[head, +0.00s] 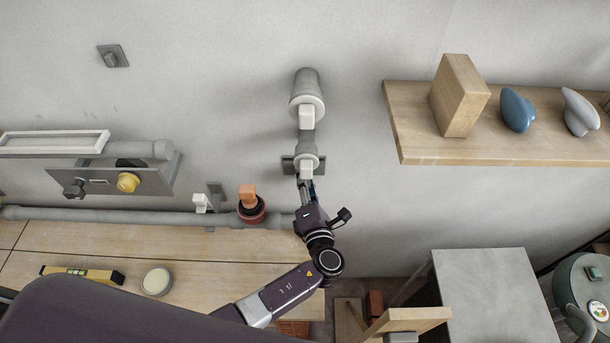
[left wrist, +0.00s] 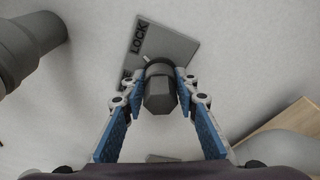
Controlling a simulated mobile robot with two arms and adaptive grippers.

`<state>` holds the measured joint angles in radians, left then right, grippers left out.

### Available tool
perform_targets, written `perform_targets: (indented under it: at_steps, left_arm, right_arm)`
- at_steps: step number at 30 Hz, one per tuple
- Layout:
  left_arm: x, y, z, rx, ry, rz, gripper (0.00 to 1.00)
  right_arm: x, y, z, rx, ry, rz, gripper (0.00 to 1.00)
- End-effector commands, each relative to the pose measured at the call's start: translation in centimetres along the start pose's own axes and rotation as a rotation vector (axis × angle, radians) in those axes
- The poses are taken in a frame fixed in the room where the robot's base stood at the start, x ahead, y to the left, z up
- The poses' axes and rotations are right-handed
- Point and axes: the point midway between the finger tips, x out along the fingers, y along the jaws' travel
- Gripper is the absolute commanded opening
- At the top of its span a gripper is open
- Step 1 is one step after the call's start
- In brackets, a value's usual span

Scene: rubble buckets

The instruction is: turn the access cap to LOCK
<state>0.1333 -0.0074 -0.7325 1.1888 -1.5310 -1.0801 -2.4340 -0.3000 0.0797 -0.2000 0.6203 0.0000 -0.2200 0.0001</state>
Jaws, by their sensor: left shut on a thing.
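The access cap (left wrist: 160,92) is a dark grey faceted knob on a grey wall plate (left wrist: 172,45). The plate reads LOCK near its upper left. A second label beside it is mostly hidden behind a finger. A small pale mark shows at the cap's far upper-left edge. My left gripper (head: 305,182) reaches up to the wall, and its blue-padded fingers are shut on the cap's two sides in the left wrist view. In the head view the plate (head: 287,163) shows partly behind a pale pipe fitting, and the cap is hidden. My right gripper is not in view.
A capped grey pipe (head: 307,90) juts from the wall just above the gripper. A wooden shelf (head: 400,125) with a block and two knob-like shapes is at right. A panel with a yellow knob (head: 128,182) is at left. A wooden bench (head: 200,250) lies below.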

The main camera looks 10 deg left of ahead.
Motion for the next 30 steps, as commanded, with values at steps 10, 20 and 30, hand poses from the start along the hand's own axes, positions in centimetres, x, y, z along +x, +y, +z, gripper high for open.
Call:
perform_targets:
  at_steps: [10, 20, 30]
  left_arm:
    - [0.3, 0.4, 0.3, 0.076, -0.003, 0.026, 0.04]
    - [0.2, 0.3, 0.2, 0.076, -0.003, 0.023, 0.48]
    - [-1.4, 0.0, 0.1, 0.077, -0.002, 0.017, 0.48]
  right_arm:
    - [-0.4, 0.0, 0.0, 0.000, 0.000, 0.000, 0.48]
    - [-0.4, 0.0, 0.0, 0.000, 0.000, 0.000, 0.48]
    - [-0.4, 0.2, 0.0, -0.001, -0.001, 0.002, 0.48]
